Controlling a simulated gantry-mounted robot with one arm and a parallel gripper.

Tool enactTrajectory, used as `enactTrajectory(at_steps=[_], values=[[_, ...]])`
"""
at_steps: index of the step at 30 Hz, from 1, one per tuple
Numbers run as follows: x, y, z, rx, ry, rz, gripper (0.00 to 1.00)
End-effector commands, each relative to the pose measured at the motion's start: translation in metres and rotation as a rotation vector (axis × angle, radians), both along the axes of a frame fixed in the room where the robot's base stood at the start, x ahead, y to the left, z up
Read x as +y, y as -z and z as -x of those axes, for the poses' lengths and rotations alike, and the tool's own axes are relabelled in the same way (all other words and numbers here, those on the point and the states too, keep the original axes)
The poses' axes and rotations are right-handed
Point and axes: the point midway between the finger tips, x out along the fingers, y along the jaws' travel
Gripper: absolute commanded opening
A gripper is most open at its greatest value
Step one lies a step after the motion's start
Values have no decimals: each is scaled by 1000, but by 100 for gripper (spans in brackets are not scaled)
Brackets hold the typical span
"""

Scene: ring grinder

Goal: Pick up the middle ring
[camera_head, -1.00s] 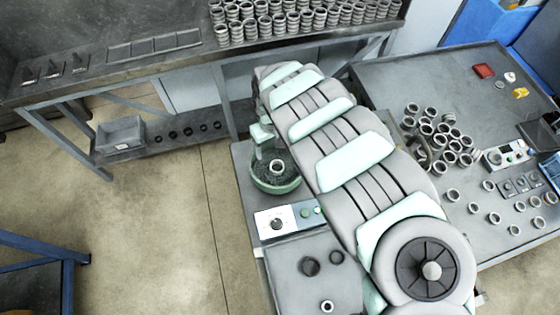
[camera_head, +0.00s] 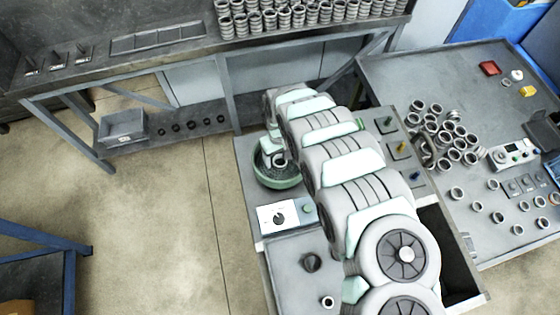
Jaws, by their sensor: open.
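Several loose grey rings lie on the right table: a pile (camera_head: 440,130) and separate rings in front (camera_head: 497,217). One light ring (camera_head: 280,161) shows in the green round bowl (camera_head: 276,183) of the machine. A dark ring (camera_head: 311,262) and a small ring (camera_head: 327,302) lie on the machine's front surface. I cannot tell which is the middle ring. My gripper (camera_head: 272,150) is open and points down at the bowl, close to the ring there. My arm hides part of it, and the fingertips are too small to see clearly. I cannot tell whether it touches the ring.
A white control box (camera_head: 286,216) stands in front of the bowl. Small switch panels (camera_head: 400,150) sit right of my arm. The back bench (camera_head: 110,70) carries stacked rings (camera_head: 300,15).

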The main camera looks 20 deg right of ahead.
Motion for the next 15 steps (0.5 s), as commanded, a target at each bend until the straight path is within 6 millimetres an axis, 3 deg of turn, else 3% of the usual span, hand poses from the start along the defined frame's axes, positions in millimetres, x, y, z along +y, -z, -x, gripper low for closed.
enactTrajectory(at_steps=[6, 15], values=[[1, 17, 1, 3, -1, -2, 73], [0, 18, 1, 2, -1, 1, 70]])
